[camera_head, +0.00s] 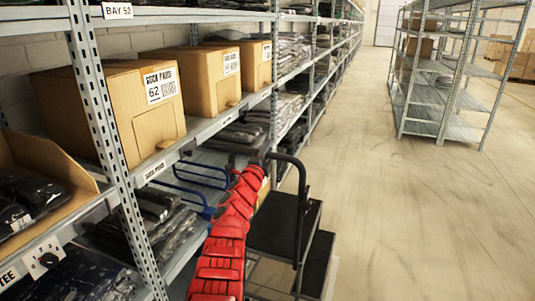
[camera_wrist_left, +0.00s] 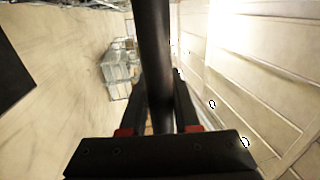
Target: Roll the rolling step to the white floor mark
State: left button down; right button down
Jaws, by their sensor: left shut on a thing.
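The rolling step (camera_head: 270,228) stands on the floor beside the left shelving, with black treads and a tall black handrail (camera_head: 301,205). My left gripper (camera_head: 260,158) is at the top of the handrail, partly hidden by the arm. In the left wrist view, my left gripper (camera_wrist_left: 162,105) is shut on the black rail (camera_wrist_left: 154,45), which runs between its two fingers. The step's lower parts are partly hidden by my arm. I cannot make out the white floor mark. My right gripper is not in view.
Shelving (camera_head: 128,215) with cartons (camera_head: 130,110) and bagged garments runs along the left, close to the step. A grey rack (camera_head: 445,100) stands at the back right. The floor (camera_head: 410,215) to the right of the step is clear.

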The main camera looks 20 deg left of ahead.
pick_arm(q)
jog(key=c, duration=0.7)
grip_release()
jog(key=shift+a, duration=0.1)
jog(key=shift+o, duration=0.2)
jog(key=p+v, duration=0.4)
jog(key=v, duration=1.3)
jog(key=shift+s+p, duration=0.25)
jog(key=shift+p, duration=0.15)
jog(key=shift+f, duration=0.1)
